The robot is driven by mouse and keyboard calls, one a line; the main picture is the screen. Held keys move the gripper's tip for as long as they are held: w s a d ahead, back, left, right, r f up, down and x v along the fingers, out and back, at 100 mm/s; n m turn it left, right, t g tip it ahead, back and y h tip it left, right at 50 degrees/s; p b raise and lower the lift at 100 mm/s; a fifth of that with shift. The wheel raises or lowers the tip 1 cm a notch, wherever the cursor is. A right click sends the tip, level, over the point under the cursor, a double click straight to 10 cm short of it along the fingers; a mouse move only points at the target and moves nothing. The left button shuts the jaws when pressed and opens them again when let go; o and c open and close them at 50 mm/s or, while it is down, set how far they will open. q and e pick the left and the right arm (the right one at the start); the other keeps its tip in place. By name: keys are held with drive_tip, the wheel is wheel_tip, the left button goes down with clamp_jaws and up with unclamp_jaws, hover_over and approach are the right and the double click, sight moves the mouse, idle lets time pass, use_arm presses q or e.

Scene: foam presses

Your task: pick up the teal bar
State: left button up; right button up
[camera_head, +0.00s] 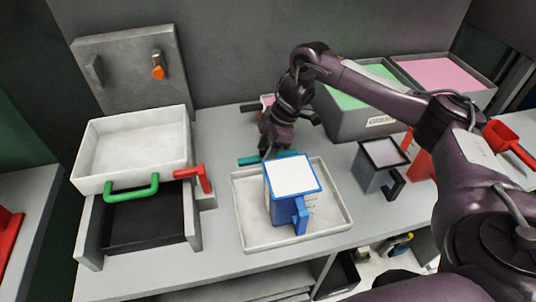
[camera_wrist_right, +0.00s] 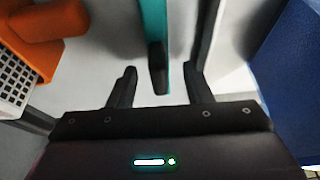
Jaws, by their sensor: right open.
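The teal bar (camera_head: 249,160) lies on the table just behind the white tray, in the head view. My right gripper (camera_head: 268,148) is above it and hides part of its middle. In the right wrist view the teal bar (camera_wrist_right: 154,22) runs down from the top edge, with a dark piece at its near end. The open fingers of my right gripper (camera_wrist_right: 161,88) stand on either side of the bar's line, with nothing seen clamped between them. I cannot tell whether they touch it. My left gripper is not in view.
The white tray (camera_head: 338,220) holds a blue container (camera_head: 284,212) with a white top. A white bin (camera_head: 135,150) with a green handle stands left, over an open drawer. A grey cup (camera_head: 382,165) stands right. An orange object (camera_wrist_right: 62,50) is left in the wrist view.

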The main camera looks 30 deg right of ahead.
drive_tip(key=shift+a+f, duration=0.2)
drive_tip(key=shift+f, duration=0.4)
clamp_jaws()
drive_tip(key=shift+w, duration=0.1)
